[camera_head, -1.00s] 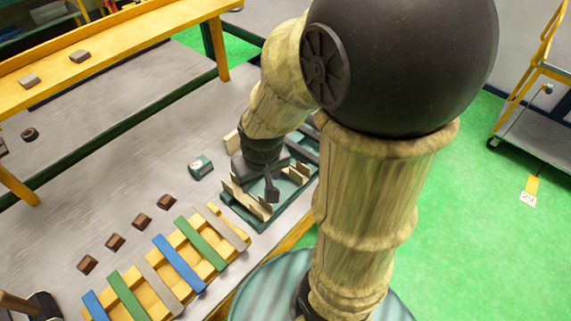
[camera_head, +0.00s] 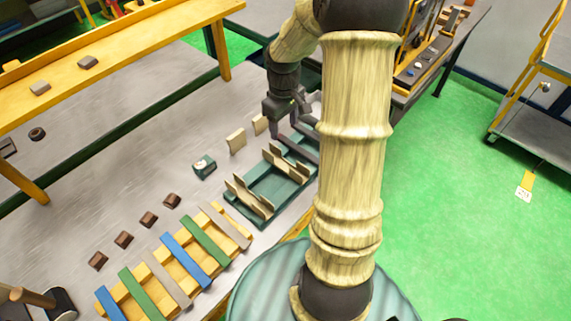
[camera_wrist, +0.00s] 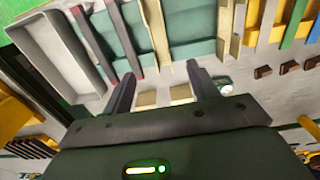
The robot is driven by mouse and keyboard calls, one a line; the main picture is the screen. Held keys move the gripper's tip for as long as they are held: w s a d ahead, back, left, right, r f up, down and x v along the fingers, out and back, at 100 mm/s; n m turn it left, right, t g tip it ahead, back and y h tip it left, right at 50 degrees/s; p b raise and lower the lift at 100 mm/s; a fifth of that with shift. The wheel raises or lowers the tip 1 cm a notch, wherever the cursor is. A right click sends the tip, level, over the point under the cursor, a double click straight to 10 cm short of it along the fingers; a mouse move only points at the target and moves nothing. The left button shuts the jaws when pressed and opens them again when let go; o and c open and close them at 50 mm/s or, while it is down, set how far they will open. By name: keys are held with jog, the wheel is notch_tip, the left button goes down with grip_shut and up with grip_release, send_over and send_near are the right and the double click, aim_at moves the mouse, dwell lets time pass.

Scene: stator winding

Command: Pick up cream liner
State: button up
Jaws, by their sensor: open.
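Two small cream liners stand on the grey table beyond the teal tray, one at left (camera_head: 236,140) and one closer to my gripper (camera_head: 259,125). My gripper (camera_head: 288,128) is open and empty, pointing down just right of the closer liner. In the wrist view my gripper's fingers (camera_wrist: 160,90) are spread. Two cream liners show between and beyond them, one at left (camera_wrist: 146,98) and one at right (camera_wrist: 181,92). Neither is held. More cream pieces (camera_head: 250,194) stand in the teal tray (camera_head: 232,210). My arm hides part of the tray's right side.
A yellow rack with coloured bars (camera_head: 183,262) and several brown blocks (camera_head: 148,219) lie nearer. In the wrist view, dark red-ended bars (camera_wrist: 126,38) and a grey tray (camera_wrist: 62,55) lie close by.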

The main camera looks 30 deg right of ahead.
jog(key=p, duration=0.2)
send_over(285, 167)
jog(key=f, duration=1.1)
jog(key=shift+s+a+f, duration=0.1)
jog(key=shift+a+f, duration=0.05)
jog(key=shift+a, duration=0.1)
jog(key=shift+f, duration=0.45)
jog(key=shift+f, duration=0.1)
jog(key=shift+d+f+p, duration=0.15)
jog(key=shift+f+p, duration=0.3)
jog(key=shift+f, duration=0.8)
jog(key=shift+d+f+p, duration=0.1)
jog(key=shift+f+p, duration=0.3)
jog(key=shift+f, duration=0.85)
jog(key=c, duration=0.9)
